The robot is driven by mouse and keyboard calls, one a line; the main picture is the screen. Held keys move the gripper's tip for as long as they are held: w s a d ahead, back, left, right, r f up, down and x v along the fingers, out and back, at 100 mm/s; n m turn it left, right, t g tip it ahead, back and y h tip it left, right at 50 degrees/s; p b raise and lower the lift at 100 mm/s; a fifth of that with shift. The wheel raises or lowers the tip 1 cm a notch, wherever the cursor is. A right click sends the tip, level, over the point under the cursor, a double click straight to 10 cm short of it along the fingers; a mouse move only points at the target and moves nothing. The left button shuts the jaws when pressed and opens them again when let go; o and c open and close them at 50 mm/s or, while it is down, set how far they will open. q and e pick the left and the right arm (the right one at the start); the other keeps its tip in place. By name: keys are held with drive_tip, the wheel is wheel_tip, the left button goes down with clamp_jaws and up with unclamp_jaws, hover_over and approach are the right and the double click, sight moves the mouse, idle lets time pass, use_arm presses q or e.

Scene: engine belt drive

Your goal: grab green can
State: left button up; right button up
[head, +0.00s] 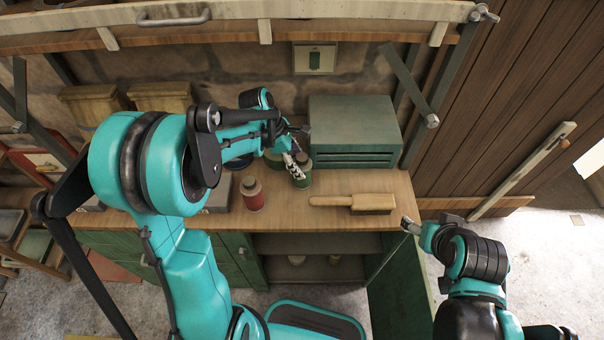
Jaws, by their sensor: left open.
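My right gripper (408,226) is by the worktop's right front corner, well away from the can. Its finger opening is not clear.
A red bottle (253,194) stands left of the can. A wooden brush (371,202) lies to the right. The green metal box (352,131) stands behind. An open green cabinet door (402,290) sticks out below the worktop.

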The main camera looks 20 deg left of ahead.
sight(311, 180)
use_arm(q)
drive_tip(key=b+x, duration=0.2)
drive_tip(key=x, duration=0.4)
drive_tip(key=shift+d+f, duration=0.1)
drive_tip(key=shift+d, duration=0.05)
drive_tip(key=c, duration=1.2)
